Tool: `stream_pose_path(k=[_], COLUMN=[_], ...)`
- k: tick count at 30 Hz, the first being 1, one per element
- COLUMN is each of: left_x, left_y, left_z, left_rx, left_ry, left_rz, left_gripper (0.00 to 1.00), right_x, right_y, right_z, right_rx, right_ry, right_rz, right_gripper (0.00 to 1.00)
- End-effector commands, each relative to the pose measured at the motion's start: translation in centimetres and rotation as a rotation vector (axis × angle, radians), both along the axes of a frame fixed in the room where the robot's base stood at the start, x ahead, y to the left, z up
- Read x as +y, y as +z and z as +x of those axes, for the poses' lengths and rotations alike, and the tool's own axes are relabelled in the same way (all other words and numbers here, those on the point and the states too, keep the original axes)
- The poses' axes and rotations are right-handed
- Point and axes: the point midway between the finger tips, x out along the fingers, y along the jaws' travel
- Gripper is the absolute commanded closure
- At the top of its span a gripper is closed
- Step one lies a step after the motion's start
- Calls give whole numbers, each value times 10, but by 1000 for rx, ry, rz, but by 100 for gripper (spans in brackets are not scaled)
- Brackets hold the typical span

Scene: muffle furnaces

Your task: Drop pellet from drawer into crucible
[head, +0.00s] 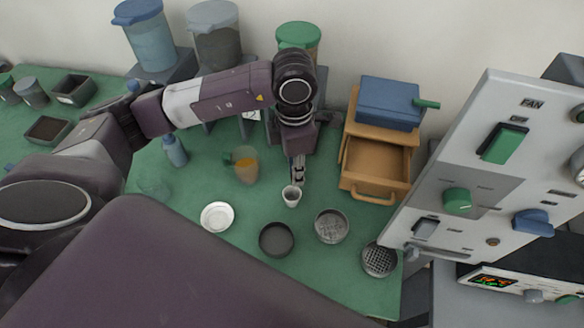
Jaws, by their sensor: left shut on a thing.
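The crucible (291,196) is a small white cup standing on the green bench, its open mouth upward. My left gripper (298,178) points down with its fingertips right at the crucible's back rim, as seen from here. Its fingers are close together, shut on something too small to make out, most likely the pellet. Whether the fingertips touch the rim cannot be told. The drawer (376,163) of the small wooden cabinet is pulled open to the right of the gripper, and no pellet shows in it. My right gripper is not in view.
A white dish (217,217), a dark dish (276,239), a grey round dish (332,226) and a mesh dish (379,259) lie in front. A beaker with amber liquid (247,169) stands left. A blue box (390,103) tops the cabinet. The furnace panel (490,170) rises at right.

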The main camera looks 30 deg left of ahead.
Motion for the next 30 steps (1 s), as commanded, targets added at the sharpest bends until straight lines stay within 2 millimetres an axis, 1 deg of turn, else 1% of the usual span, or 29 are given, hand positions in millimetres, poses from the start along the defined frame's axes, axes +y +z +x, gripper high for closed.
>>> stream_pose_path(k=[3, 9, 15, 18, 21, 24, 30], left_x=[3, 9, 15, 17, 18, 18, 19], left_y=[-6, -17, -28, -31, -34, -35, -41], left_z=[3, 9, 13, 14, 14, 15, 14], left_rx=[9, 14, 16, 17, 16, 16, 16], left_ry=[211, 574, 879, 980, 1043, 1072, 1077], left_rz=[4, 13, 22, 24, 26, 27, 27], left_gripper=[90, 90, 90, 90, 90, 90, 90], right_x=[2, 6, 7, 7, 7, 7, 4], right_y=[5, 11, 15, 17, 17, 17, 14], right_z=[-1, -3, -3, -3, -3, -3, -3], right_rx=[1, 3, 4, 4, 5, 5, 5], right_ry=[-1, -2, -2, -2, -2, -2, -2], right_rz=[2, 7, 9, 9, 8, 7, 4], right_gripper=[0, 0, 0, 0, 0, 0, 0])
